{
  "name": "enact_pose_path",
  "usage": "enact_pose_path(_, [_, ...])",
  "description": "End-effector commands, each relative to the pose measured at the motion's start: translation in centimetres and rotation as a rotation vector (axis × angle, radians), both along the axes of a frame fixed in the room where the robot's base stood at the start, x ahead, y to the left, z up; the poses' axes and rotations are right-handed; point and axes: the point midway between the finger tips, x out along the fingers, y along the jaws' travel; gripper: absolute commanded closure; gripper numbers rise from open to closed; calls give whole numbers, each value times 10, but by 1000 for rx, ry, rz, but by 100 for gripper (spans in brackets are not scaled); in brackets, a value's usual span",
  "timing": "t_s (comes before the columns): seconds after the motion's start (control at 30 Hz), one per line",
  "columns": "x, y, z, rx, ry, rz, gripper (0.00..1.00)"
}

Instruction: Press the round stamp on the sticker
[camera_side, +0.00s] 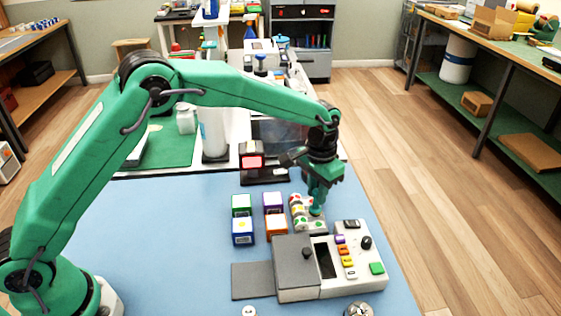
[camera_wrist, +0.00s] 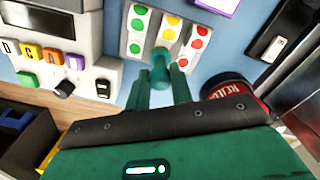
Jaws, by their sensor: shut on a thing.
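My gripper (camera_side: 317,193) points down over a set of pale strips (camera_side: 316,226) with round coloured stickers. It is shut on a small teal round stamp (camera_wrist: 160,62), held between the two fingers in the wrist view. In that view the strips carry a column of green stickers (camera_wrist: 139,23), yellow stickers (camera_wrist: 171,21) and red stickers (camera_wrist: 197,44). The stamp's round end lies over the lower part of the middle, yellow strip and hides part of it. I cannot tell whether it touches the surface.
A grey device with coloured buttons (camera_side: 347,262) stands close in front of the strips. Green, purple, blue and orange boxes (camera_side: 274,228) stand to the left. A red round object with lettering (camera_wrist: 238,92) is beside my gripper. The blue mat (camera_side: 150,240) is clear at left.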

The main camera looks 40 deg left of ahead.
Motion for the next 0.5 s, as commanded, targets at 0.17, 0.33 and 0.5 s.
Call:
enact_pose_path(0.17, [0,0,0,0,1,0,98])
enact_pose_path(0.33, [0,0,7,0,-1,0,98])
enact_pose_path(0.5, [0,0,16,0,0,0,98])
